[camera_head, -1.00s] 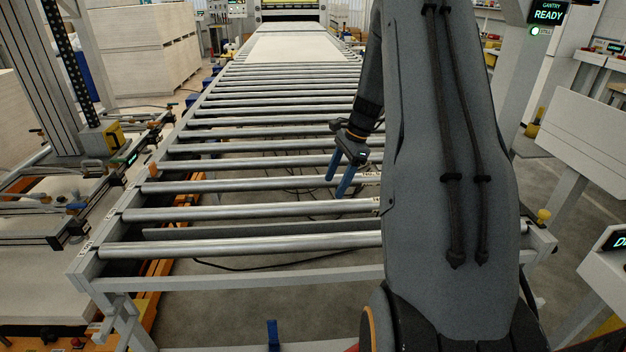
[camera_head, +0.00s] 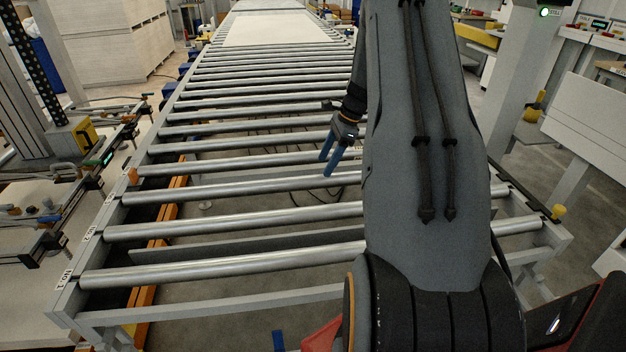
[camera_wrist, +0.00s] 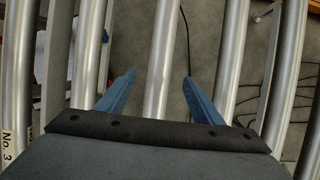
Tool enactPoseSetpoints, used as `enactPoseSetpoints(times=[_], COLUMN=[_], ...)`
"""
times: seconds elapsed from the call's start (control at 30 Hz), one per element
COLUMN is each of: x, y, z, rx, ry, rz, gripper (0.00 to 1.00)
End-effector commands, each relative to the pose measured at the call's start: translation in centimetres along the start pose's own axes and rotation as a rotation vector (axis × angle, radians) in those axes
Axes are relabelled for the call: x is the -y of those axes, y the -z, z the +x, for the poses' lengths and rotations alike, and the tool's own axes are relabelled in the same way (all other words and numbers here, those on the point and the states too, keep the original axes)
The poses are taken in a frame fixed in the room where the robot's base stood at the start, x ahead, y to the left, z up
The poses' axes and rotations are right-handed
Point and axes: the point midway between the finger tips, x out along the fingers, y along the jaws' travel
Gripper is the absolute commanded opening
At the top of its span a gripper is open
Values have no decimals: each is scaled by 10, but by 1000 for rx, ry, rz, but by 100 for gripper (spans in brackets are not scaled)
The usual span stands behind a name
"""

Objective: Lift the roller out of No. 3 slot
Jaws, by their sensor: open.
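Silver rollers lie across the conveyor frame (camera_head: 97,217). In the head view, the third roller from the front (camera_head: 215,190) sits in the frame and appears to be the No. 3 one. My gripper (camera_head: 326,163) hangs over the rollers beside my arm, blue fingers pointing down. In the wrist view, my gripper (camera_wrist: 158,84) is open and empty, with one roller (camera_wrist: 161,50) running between its fingers, apart from both. A "No. 3" label (camera_wrist: 7,146) shows at the lower left edge, left of the fingers. I cannot tell the number of the roller between the fingers.
The front roller (camera_head: 220,268) and second roller (camera_head: 230,224) lie nearer me, with a dark bar between them. A pale board (camera_head: 280,30) rests on the far rollers. A side bench with clamps (camera_head: 60,200) stands left. Cables lie on the floor below.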

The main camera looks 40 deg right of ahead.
Motion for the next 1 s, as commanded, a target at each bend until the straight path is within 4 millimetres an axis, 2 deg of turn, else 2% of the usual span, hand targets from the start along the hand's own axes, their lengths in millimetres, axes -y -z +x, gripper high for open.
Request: enactPoseSetpoints(times=[0.53,0.67,0.87,1.0], x=[-1,0,0,0], y=[-4,-4,-4,-4], z=[61,68,68,68], rx=[0,0,0,0], ry=[-1,0,0,0], rz=[0,-1,-1,-1], gripper=[61,61,61,39])
